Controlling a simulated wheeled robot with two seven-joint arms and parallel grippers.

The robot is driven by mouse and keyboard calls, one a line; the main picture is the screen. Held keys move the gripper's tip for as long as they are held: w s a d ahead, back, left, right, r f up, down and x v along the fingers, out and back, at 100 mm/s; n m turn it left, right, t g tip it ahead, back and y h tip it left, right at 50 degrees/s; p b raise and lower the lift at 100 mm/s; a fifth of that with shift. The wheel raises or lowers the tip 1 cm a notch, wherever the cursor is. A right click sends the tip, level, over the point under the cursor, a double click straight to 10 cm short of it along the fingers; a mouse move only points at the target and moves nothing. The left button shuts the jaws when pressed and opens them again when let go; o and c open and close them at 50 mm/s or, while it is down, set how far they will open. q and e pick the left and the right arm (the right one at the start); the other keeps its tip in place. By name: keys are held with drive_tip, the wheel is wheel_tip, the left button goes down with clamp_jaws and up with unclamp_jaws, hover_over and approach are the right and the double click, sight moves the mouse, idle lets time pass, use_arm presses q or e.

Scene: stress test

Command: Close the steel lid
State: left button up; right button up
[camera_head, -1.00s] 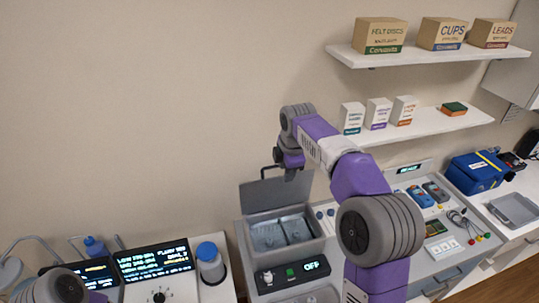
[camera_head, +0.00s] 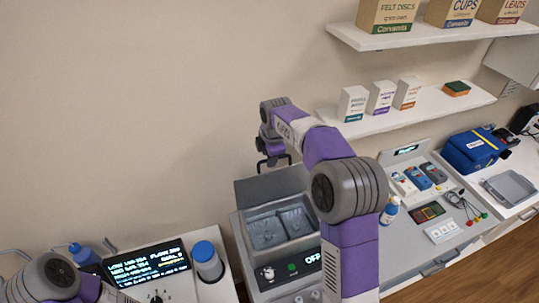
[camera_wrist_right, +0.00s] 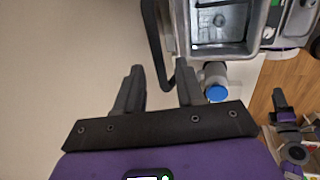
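The steel lid (camera_head: 262,188) stands raised at the back of a grey bath unit, whose open basin (camera_head: 281,229) shows in front of it. My right gripper (camera_head: 272,161) is above the lid's top edge. In the right wrist view my right gripper (camera_wrist_right: 160,88) is open, its fingers apart on either side of the bar's end. Whether a finger touches the bar I cannot tell. My left arm shows at the lower left; its gripper is out of view.
A blue-capped bottle (camera_head: 207,262) stands left of the bath, next to a display unit (camera_head: 148,266). Shelves with boxes (camera_head: 353,104) hang at the upper right. A worktop with small devices (camera_head: 420,176) lies to the right. The wall behind the lid is bare.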

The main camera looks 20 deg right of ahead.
drive_tip(key=shift+s+f, duration=0.1)
clamp_jaws()
idle(0.4)
